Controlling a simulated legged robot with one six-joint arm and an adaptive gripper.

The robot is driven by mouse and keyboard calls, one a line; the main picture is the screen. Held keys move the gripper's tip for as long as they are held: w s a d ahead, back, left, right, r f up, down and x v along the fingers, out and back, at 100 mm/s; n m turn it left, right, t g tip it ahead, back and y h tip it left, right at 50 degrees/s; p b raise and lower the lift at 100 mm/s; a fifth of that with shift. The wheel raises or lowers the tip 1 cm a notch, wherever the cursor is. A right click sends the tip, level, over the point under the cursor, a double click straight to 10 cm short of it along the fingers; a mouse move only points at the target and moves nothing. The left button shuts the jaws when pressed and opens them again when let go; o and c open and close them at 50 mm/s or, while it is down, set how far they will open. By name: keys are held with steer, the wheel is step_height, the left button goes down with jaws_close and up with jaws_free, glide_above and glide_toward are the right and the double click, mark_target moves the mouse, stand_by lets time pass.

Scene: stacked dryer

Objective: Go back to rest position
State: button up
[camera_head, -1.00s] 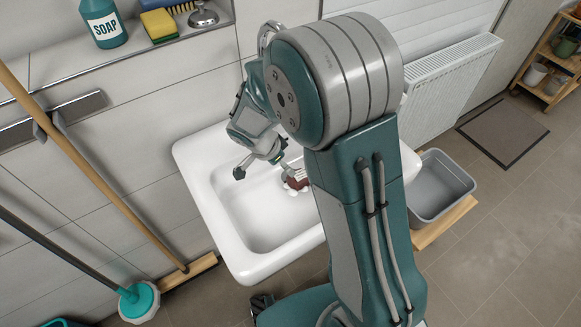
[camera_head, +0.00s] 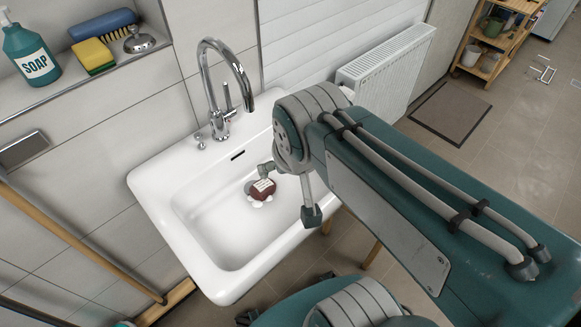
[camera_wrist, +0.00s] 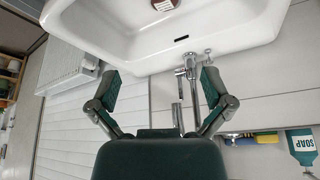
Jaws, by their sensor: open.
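My gripper shows in the wrist view (camera_wrist: 158,85) with its two fingers spread wide and nothing between them. In the head view my arm is folded back at the right, and part of the gripper (camera_head: 287,190) shows at the right side of the sink. The white sink (camera_head: 160,205) stands against the tiled wall. A dark red and white object (camera_head: 262,189) lies in the basin near the drain, apart from my gripper. It also shows at the top of the wrist view (camera_wrist: 166,4).
A chrome faucet (camera_head: 222,95) rises at the sink's back. A shelf holds a soap bottle (camera_head: 30,55), a yellow sponge (camera_head: 92,57) and a blue brush (camera_head: 103,24). A white radiator (camera_head: 385,68) is on the wall behind my arm.

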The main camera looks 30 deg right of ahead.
steer(key=shift+s+a+r+n+t, duration=0.15)
steer(key=shift+s+r+n, duration=0.1)
steer(key=shift+s+n, duration=0.3)
steer(key=shift+s+r+n+t, duration=0.2)
steer(key=shift+s+n, duration=0.15)
steer(key=shift+s, duration=0.3)
